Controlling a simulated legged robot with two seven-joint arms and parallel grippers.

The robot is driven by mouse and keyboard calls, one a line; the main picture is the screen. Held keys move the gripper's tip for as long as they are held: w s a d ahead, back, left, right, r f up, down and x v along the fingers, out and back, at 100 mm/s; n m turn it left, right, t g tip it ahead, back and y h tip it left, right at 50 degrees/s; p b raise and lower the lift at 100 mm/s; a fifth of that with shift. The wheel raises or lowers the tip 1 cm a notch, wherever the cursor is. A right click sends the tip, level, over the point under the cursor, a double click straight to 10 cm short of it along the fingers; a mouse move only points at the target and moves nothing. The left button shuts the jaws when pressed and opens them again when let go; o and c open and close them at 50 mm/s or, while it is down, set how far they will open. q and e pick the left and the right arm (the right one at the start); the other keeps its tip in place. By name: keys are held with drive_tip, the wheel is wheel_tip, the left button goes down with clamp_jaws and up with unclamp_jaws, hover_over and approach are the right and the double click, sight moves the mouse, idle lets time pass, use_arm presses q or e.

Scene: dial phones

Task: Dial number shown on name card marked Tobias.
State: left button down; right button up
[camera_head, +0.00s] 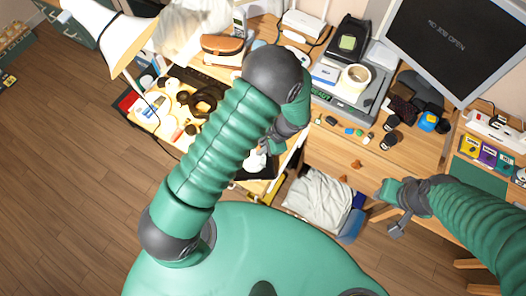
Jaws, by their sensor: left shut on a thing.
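My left gripper (266,147) is low over the front right part of the desk, partly hidden by its own forearm. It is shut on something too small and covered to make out. A white object (257,161) shows right below it; I cannot tell whether they touch. My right gripper (398,228) hangs in front of the right-hand desk, apart from everything, and its finger gap is not clear. No name card marked Tobias can be read, and I cannot make out a dial phone for sure.
A white lamp (108,36) stands at the left. A monitor (450,40) is at the upper right. A roll of tape (356,76) sits on a grey device (340,97). Several small items lie along the desk (335,150). A bin with a white bag (318,198) stands below.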

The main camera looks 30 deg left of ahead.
use_arm(q)
drive_tip(key=shift+w+a+r, duration=0.1)
drive_tip(key=shift+w+a, duration=0.05)
drive_tip(key=shift+a, duration=0.1)
drive_tip(key=shift+w+f+b, duration=0.15)
drive_tip(key=shift+f+b, duration=0.3)
drive_tip(key=shift+w+f, duration=0.1)
drive_tip(key=shift+a, duration=0.1)
drive_tip(key=shift+w+a+f, duration=0.1)
drive_tip(key=shift+w+f, duration=0.05)
drive_tip(key=shift+f, duration=0.3)
idle(0.4)
idle(0.3)
